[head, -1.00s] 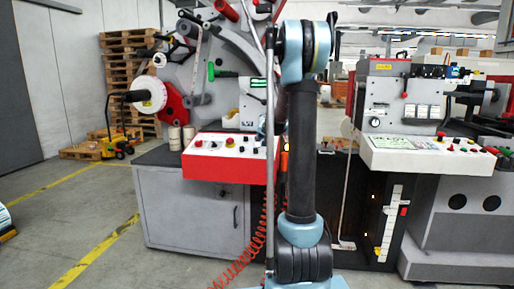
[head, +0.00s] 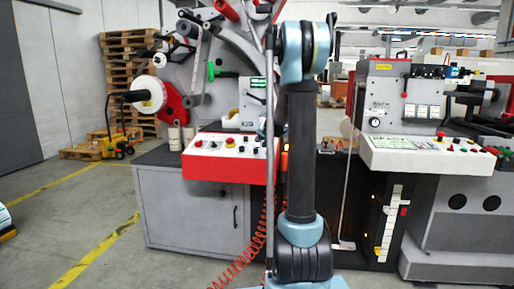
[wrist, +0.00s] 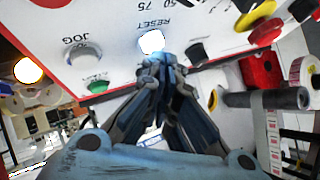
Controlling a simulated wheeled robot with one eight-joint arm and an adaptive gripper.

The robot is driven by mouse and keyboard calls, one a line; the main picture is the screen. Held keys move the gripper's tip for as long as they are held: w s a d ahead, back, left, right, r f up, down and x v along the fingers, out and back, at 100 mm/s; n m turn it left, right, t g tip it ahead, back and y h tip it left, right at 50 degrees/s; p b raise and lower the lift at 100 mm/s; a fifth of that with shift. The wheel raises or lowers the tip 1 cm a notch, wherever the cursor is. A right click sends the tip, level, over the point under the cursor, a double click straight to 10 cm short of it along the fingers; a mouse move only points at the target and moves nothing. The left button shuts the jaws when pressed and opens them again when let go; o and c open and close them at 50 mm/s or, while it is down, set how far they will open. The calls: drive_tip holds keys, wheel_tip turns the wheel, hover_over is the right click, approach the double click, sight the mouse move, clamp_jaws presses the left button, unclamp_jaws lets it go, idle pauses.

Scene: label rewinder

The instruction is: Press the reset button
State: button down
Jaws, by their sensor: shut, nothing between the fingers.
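The reset button (wrist: 151,42) shows in the wrist view as a bright white round button beside the printed word RESET on a white panel face. My gripper (wrist: 160,64) is shut and empty. Its fingertips are right at the lower edge of the button in the picture; I cannot tell whether they touch it. In the head view the red-and-white control panel (head: 222,169) sits on the rewinder's cabinet, left of my arm. My gripper is hidden there behind my arm.
In the wrist view, a grey JOG knob (wrist: 84,56) and green button (wrist: 97,87) are left of the fingers. A black knob (wrist: 196,54) and a red emergency button on yellow (wrist: 264,31) are to the right. A second machine's panel (head: 425,160) stands right of my arm.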

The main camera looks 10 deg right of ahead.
sight(259, 148)
drive_tip(key=shift+w+f, duration=0.1)
drive_tip(key=shift+f, duration=0.35)
idle(0.7)
drive_tip(key=shift+r, duration=0.2)
drive_tip(key=shift+s+r, duration=0.2)
drive_tip(key=shift+r, duration=0.45)
drive_tip(key=shift+r, duration=0.1)
drive_tip(key=shift+s+a+r, duration=0.1)
drive_tip(key=shift+s+r, duration=0.1)
drive_tip(key=shift+r, duration=0.55)
drive_tip(key=shift+s+a+r, duration=0.1)
drive_tip(key=shift+s+r, duration=0.15)
drive_tip(key=shift+r, duration=0.55)
drive_tip(key=shift+s+a+r, duration=0.1)
drive_tip(key=shift+s+r, duration=0.1)
drive_tip(key=shift+r, duration=0.55)
